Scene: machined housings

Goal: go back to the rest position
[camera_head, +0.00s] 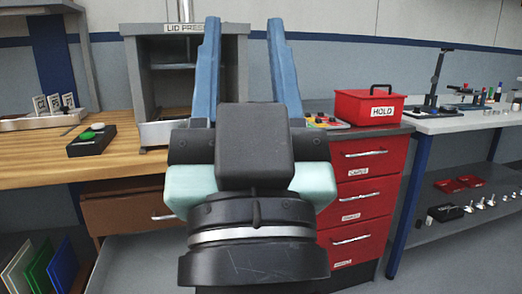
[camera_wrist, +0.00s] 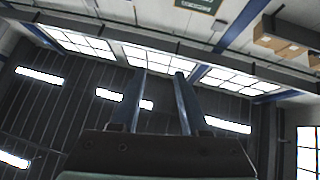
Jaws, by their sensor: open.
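My gripper (camera_head: 241,75) is in the middle of the head view, with its two long blue fingers pointing up and spread wide apart. It is open, and nothing shows between the fingers. In the wrist view my gripper (camera_wrist: 158,85) points at the ceiling and high windows, again with an empty gap. It stands in front of the workbench and hides part of the grey lid press (camera_head: 240,60) and the bench front.
A wooden bench (camera_head: 40,155) with a black button box (camera_head: 92,139) lies left. A red HOLD box (camera_head: 369,106) stands on a red drawer cabinet (camera_head: 362,205) at right. A white table (camera_head: 460,122) with fixtures is further right. A brown drawer (camera_head: 125,213) is below the bench.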

